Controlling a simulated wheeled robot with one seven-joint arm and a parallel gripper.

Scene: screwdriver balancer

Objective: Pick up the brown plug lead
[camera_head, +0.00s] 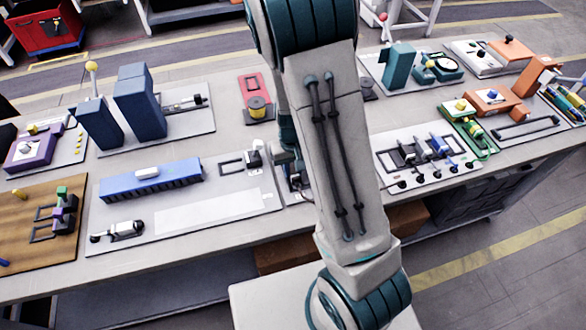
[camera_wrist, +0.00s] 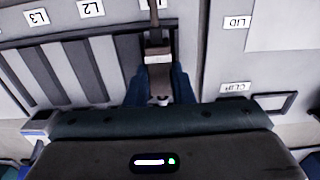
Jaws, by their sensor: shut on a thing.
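In the wrist view, my gripper (camera_wrist: 158,88) has its two blue fingers closed on either side of a small plug. The brown plug lead (camera_wrist: 154,16) runs from this plug up to the top edge of the picture. The plug's body is greyish-brown and sits between the fingertips, over a panel with grey slots and labels L3 and L2. I cannot tell whether the plug touches the panel. In the head view my arm hides the lead and most of my gripper.
Labels LID and CLIP and a dark rectangular outline (camera_wrist: 274,103) lie right of my gripper in the wrist view.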

